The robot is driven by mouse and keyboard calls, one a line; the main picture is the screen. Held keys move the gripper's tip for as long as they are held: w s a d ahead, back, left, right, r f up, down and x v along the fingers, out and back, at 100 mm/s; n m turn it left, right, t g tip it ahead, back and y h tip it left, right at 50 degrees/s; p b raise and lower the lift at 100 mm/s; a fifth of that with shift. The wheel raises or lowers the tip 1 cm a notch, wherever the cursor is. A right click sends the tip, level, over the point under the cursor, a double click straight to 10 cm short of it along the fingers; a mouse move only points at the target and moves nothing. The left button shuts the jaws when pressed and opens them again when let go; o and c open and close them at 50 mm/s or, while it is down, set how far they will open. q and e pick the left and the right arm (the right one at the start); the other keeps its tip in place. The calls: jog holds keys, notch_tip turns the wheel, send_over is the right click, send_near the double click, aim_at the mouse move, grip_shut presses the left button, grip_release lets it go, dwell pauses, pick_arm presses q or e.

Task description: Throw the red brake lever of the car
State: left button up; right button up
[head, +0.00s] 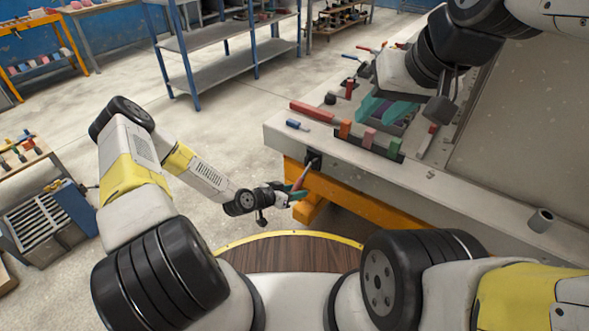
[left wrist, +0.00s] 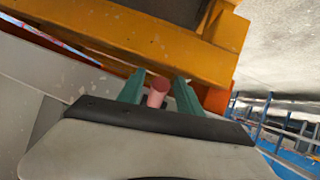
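The red brake lever (head: 301,177) sticks out and down from a dark bracket (head: 313,158) on the side of the pale car (head: 350,153). My left gripper (head: 298,192) is at the lever's lower end. In the left wrist view the round end of the lever (left wrist: 157,92) lies between the two green fingers (left wrist: 159,94), with narrow gaps showing beside it, so the gripper looks open around it. The dark palm hides the lower part of the lever there. My right gripper (head: 441,106) hangs above the car top; its fingers are not clear.
An orange beam (head: 360,199) runs under the car's edge, also close in the left wrist view (left wrist: 130,42). Coloured blocks, including a red bar (head: 312,111) and an orange block (head: 345,129), stand on the car top. A blue-framed shelf (head: 220,75) stands behind.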

pick_arm(q)
jog(key=shift+r, duration=0.1)
jog(key=v, duration=0.7)
jog(key=shift+s+a, duration=0.2)
jog(key=shift+a, duration=0.1)
jog(key=shift+r, duration=0.15)
dwell(0.3)
jog(key=w+a+r+g+y, duration=0.25)
jog(key=a+r+y, duration=0.25)
jog(key=a+r, duration=0.55)
jog(key=s+a+r+n+y, duration=0.1)
jog(key=s+r, duration=0.1)
jog(key=r, duration=0.5)
jog(key=s+a+r+y, duration=0.2)
jog(key=r, duration=0.6)
jog(key=s+d+r+n, duration=0.2)
jog(key=s+r, duration=0.7)
jog(key=s+d+r+n+h, duration=0.1)
jog(key=s+d+r+n, duration=0.1)
jog(key=s+r, duration=0.6)
jog(key=shift+s+r+n, duration=0.4)
jog(key=shift+s+n, duration=0.4)
jog(key=shift+s, duration=0.15)
